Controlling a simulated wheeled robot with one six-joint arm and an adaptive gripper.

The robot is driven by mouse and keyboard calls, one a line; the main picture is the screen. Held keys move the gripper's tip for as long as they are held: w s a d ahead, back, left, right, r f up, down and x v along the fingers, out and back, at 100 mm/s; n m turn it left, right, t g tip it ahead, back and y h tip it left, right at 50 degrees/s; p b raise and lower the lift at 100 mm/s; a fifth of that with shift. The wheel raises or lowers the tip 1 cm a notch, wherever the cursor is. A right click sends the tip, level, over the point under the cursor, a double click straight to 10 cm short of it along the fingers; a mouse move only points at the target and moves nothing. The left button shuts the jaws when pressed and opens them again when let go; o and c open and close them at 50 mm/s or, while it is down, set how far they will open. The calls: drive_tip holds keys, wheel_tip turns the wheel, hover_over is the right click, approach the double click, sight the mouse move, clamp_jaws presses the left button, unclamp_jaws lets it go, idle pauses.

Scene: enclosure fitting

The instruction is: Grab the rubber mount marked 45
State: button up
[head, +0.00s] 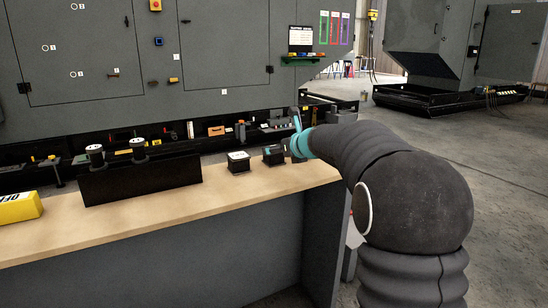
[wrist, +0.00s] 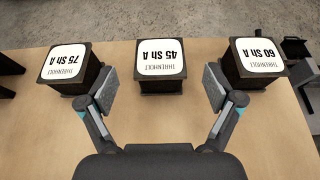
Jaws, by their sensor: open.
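The rubber mount marked 45 (wrist: 161,68) is a dark block with a white top label, upside down in the wrist view. It stands at the centre, just beyond and between the fingertips of my gripper (wrist: 160,88). My gripper is open and empty, one finger to each side. A mount marked 75 (wrist: 67,70) stands to the left and one marked 60 (wrist: 252,65) to the right. In the head view my gripper (head: 297,140) is at the right end of the bench, beside a dark mount (head: 273,154); another mount (head: 238,163) stands left of it. Their markings are unreadable there.
The wooden bench (head: 150,214) has a black rack (head: 140,180) with round-topped parts left of the mounts and a yellow block (head: 18,207) at far left. A large grey enclosure (head: 215,40) stands behind. Bare bench top shows between the mounts.

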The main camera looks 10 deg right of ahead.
drive_tip(key=shift+x, duration=2.55)
drive_tip(key=c, duration=1.4)
drive_tip(key=shift+r, duration=0.1)
drive_tip(key=shift+c, duration=0.8)
drive_tip(key=shift+r, duration=0.1)
